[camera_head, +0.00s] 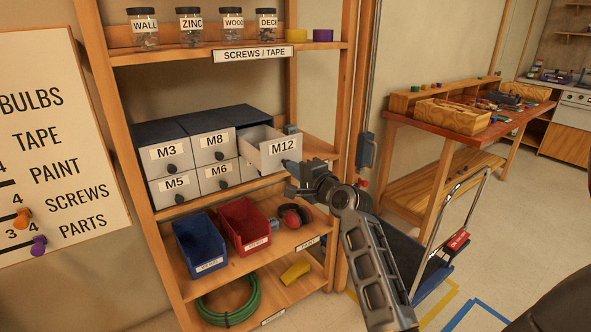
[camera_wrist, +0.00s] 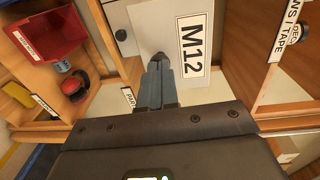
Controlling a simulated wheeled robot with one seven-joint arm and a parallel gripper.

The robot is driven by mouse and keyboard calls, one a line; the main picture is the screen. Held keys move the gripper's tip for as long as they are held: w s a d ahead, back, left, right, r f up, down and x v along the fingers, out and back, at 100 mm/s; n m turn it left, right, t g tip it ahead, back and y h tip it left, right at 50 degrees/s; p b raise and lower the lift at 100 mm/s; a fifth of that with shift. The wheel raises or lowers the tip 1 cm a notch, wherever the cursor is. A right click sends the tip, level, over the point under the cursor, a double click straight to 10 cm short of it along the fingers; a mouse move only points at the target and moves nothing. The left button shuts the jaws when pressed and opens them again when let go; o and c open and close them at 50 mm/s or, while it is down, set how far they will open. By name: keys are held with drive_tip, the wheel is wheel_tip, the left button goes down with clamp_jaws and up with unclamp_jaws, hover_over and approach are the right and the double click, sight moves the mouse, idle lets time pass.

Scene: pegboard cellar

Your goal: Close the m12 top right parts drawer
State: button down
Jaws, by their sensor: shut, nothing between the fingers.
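The M12 drawer (camera_head: 272,153) is the top right one in the parts cabinet (camera_head: 205,120). It stands pulled out, with its open inside showing behind a pale front. In the wrist view the M12 front (camera_wrist: 150,30) with its label fills the upper middle. My gripper (camera_head: 291,180) is shut and empty, in front of the lower right part of the drawer front. In the wrist view its fingertips (camera_wrist: 159,62) overlap the front beside the label. I cannot tell whether they touch it.
The M8 drawer (camera_head: 212,146) and the other labelled drawers look shut. A blue bin (camera_head: 200,243), a red bin (camera_head: 244,224) and ear muffs (camera_head: 295,215) sit on the shelf below. A wooden shelf post (camera_head: 350,100) stands right of the drawer. A cart (camera_head: 432,275) is on the floor at right.

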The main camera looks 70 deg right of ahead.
drive_tip(key=b+x, duration=0.1)
drive_tip(key=x, duration=0.9)
drive_tip(key=r+b+x, duration=0.1)
drive_tip(key=x, duration=0.4)
drive_tip(key=shift+w+f+b, duration=0.15)
drive_tip(key=shift+w+b, duration=0.2)
drive_tip(key=shift+w+r, duration=0.15)
drive_tip(key=shift+r, duration=0.1)
drive_tip(key=shift+a, duration=0.1)
